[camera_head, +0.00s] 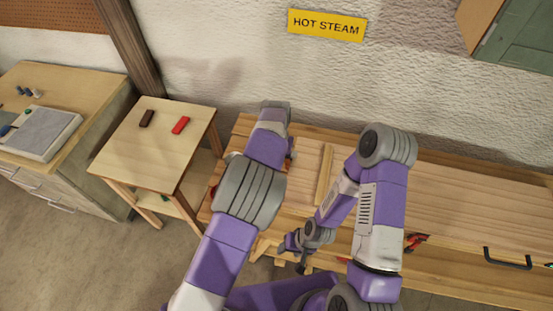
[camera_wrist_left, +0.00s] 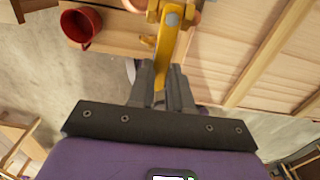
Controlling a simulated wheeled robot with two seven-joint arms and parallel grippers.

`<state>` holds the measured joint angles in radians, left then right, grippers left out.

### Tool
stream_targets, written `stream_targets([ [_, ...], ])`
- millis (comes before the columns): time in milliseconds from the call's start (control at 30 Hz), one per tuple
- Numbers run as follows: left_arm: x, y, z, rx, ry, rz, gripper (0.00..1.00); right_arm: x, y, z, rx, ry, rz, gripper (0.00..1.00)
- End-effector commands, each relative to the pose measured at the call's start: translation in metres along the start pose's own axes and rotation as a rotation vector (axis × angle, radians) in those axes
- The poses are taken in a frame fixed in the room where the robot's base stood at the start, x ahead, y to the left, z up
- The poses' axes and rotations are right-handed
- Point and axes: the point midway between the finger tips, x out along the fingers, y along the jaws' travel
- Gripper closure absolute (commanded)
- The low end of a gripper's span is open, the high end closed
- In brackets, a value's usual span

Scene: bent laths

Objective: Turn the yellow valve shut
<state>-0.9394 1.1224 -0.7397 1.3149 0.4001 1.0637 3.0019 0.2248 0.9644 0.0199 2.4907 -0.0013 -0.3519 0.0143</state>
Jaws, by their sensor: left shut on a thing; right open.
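The yellow valve (camera_wrist_left: 166,45) shows in the left wrist view as a yellow lever with a grey bolt near its top end, at the top of the picture. My left gripper (camera_wrist_left: 160,92) is shut on the lower end of the lever, between its two grey fingers. In the head view my left arm hides the valve and the left gripper. My right gripper (camera_head: 303,264) is open and empty, low at the front edge of the wooden bench, apart from the valve. The far end of the valve is cut off by the picture's edge.
A red cup (camera_wrist_left: 80,26) stands near the valve on the wooden bench (camera_head: 465,205). A small table (camera_head: 145,160) at the left bears a brown and a red block. A yellow "HOT STEAM" sign (camera_head: 327,25) hangs on the wall. The bench's right part is mostly clear.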

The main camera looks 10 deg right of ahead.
Motion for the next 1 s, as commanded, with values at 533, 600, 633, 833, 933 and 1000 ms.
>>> stream_targets([
  [533,-0.005,0.0,0.0,0.0,-0.001,-0.001,0.55,0.0,0.0,0.0,0.0,0.0,0.0,0.46],
  [600,-0.014,-0.001,0.001,0.001,-0.003,-0.001,0.55,0.0,0.0,0.0,0.0,0.0,0.0,0.46],
  [633,-0.019,-0.001,0.001,0.002,-0.004,-0.001,0.55,0.001,0.0,0.0,0.0,0.0,0.0,0.46],
  [833,-0.053,-0.001,0.001,0.001,-0.003,0.0,0.55,0.0,0.0,0.0,0.0,0.0,0.0,0.46],
  [933,-0.066,-0.001,0.001,0.0,-0.003,0.0,0.55,-0.001,0.0,0.0,0.0,0.0,0.0,0.46],
  [1000,-0.072,0.0,0.0,0.0,-0.001,-0.001,0.55,-0.001,0.0,0.0,0.0,0.0,0.0,0.46],
])
